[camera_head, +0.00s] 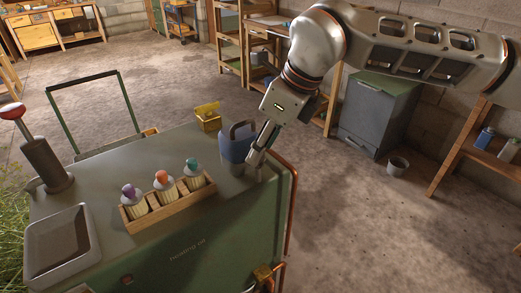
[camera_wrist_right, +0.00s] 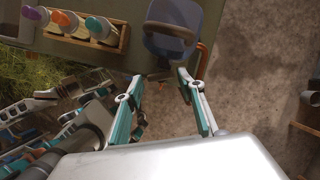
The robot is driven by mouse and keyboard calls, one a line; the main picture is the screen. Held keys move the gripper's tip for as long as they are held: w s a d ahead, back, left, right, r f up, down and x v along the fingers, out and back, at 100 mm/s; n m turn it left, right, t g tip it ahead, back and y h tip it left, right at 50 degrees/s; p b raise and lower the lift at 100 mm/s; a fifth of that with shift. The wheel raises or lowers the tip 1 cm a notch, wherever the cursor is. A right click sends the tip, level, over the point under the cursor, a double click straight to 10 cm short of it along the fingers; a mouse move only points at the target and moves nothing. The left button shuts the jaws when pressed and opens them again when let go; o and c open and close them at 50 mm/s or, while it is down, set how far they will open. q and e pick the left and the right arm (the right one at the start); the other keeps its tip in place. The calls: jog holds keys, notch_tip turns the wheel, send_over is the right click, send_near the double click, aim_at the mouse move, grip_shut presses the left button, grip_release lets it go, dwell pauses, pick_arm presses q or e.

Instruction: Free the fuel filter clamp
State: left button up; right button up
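A small brass-coloured fitting (camera_head: 263,273) sits low on the right end of the green cabinet (camera_head: 200,240), beside a copper pipe (camera_head: 292,205). I cannot tell whether it is the fuel filter or its clamp. No clamp shows clearly. My right gripper (camera_head: 252,161) is at the cabinet's right end, next to a blue jug (camera_head: 238,145), pointing down. In the right wrist view the gripper (camera_wrist_right: 160,77) has its fingers apart with nothing held between them. The jug (camera_wrist_right: 168,48) lies just beyond the fingertips.

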jog(key=shift+x, duration=0.85)
jog(key=shift+r, duration=0.1)
jog(key=shift+c, duration=0.7)
jog(key=c, duration=0.7)
jog(key=shift+r+m+p, duration=0.35)
jog(key=shift+m+p, duration=0.05)
jog(key=shift+p, duration=0.3)
jog(key=m+p, duration=0.2)
jog(key=m+t+h+p, duration=0.1)
jog(key=m, duration=0.1)
jog(key=shift+s+f+t+p, duration=0.1)
jog(key=shift+f+t+p, duration=0.05)
jog(key=shift+t+p, duration=0.2)
pick_arm(q)
notch_tip(320, 180, up, 3)
jog(key=shift+w+f, duration=0.1)
jog(key=shift+w, duration=0.05)
pick_arm(e)
jog(key=shift+o, duration=0.2)
jog(key=shift+f+m, duration=0.25)
jog(key=shift+m, duration=0.15)
